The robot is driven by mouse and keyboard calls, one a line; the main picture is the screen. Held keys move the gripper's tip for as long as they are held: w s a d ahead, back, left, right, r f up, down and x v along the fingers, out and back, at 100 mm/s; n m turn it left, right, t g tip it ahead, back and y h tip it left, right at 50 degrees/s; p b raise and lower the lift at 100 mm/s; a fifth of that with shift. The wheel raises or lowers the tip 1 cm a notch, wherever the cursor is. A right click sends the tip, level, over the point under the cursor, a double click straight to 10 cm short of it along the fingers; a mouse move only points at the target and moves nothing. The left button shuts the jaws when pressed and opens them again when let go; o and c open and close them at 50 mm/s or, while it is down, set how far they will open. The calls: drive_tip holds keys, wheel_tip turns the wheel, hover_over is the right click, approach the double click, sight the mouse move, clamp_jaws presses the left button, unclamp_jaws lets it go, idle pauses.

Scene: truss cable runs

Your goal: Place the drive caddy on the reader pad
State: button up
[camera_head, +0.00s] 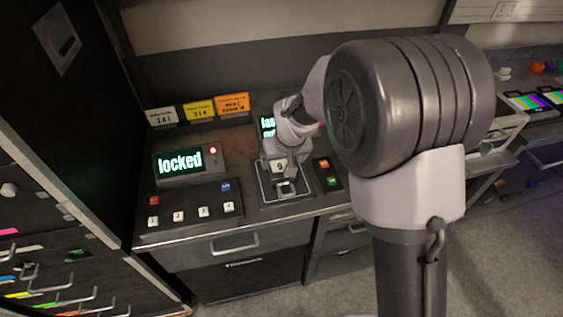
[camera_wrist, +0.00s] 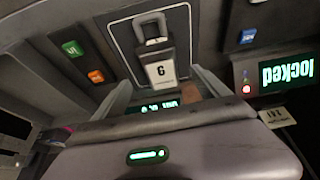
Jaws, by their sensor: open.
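The drive caddy (camera_head: 279,168), a small block with a white label reading 9 and a grey handle, sits inside the light outline of the reader pad (camera_head: 264,192) on the console. In the wrist view the caddy (camera_wrist: 160,72) shows its label upside down, with its handle lying over the dark pad (camera_wrist: 122,24). My gripper (camera_head: 281,158) is just behind the caddy in the head view. In the wrist view the open fingers of my gripper (camera_wrist: 163,88) stand apart on either side of the caddy's near end. Whether they touch it cannot be told.
A screen (camera_head: 182,162) reading "locked" with a red light stands left of the pad, above several white buttons (camera_head: 178,215). Orange and green buttons (camera_head: 328,173) lie right of it. Another green screen (camera_head: 267,124) is partly hidden by my arm. Label cards (camera_head: 198,110) stand behind.

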drive_tip(key=s+d+r+m, duration=0.1)
drive_tip(key=s+d+r, duration=0.2)
drive_tip(key=s+r, duration=0.15)
drive_tip(key=s+d+r+m+p, duration=0.1)
drive_tip(key=s+d+r, duration=0.15)
drive_tip(key=r, duration=0.35)
drive_tip(key=s+d+r+m, duration=0.1)
drive_tip(key=s+d+r, duration=0.1)
drive_tip(key=s+r, duration=0.25)
drive_tip(key=s+d+r+m, duration=0.2)
drive_tip(key=s, duration=0.6)
drive_tip(key=s+d+r+m+t, duration=0.1)
drive_tip(key=s+d+r+m, duration=0.1)
drive_tip(key=s, duration=0.7)
drive_tip(key=shift+s+d+r+m+y, duration=0.15)
drive_tip(key=shift+r+m+y, duration=0.15)
drive_tip(key=shift+r+y, duration=0.1)
